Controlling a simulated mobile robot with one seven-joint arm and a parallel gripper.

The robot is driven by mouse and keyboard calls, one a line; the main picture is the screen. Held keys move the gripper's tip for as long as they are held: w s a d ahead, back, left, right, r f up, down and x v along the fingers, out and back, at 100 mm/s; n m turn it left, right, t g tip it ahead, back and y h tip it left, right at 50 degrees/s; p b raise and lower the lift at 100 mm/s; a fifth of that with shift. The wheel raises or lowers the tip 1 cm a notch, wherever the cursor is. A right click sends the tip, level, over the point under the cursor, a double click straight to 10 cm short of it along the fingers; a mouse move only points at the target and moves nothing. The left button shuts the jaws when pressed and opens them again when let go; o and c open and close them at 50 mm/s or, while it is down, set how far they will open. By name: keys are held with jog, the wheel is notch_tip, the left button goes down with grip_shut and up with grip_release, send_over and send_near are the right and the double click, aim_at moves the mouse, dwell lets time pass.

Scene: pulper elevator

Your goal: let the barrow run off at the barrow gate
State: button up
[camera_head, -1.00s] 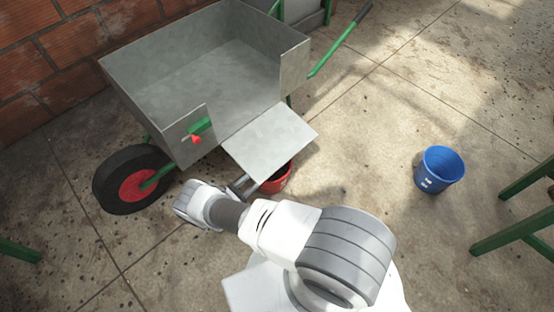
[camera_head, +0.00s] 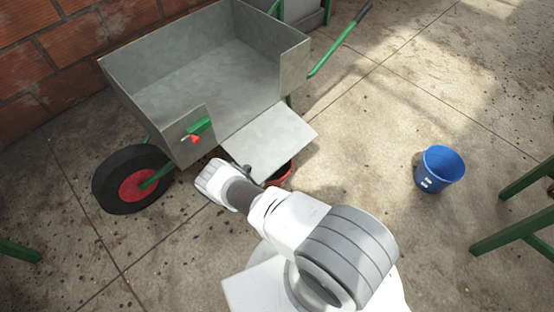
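The barrow (camera_head: 150,80) is a grey metal box on a black wheel with a red hub (camera_head: 136,186). Its tray looks empty. The gate flap (camera_head: 270,140) on its near side hangs open, sloping outward and down. A green latch with a red knob (camera_head: 196,139) is on the wall left of the opening. A red bucket (camera_head: 279,176) stands under the flap's lip, mostly hidden by the flap and my arm. My gripper (camera_head: 248,172) is at the flap's lower edge, close to the bucket; its fingers are mostly hidden, and I cannot tell whether it touches the flap.
A blue bucket (camera_head: 440,169) stands on the concrete floor to the right. Green legs of a stand (camera_head: 515,225) are at the right edge. A brick wall (camera_head: 60,50) is behind the barrow at left. The floor between the buckets is clear.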

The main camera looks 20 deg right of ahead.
grip_shut()
jog(key=shift+w+a, duration=0.1)
dwell(1.1)
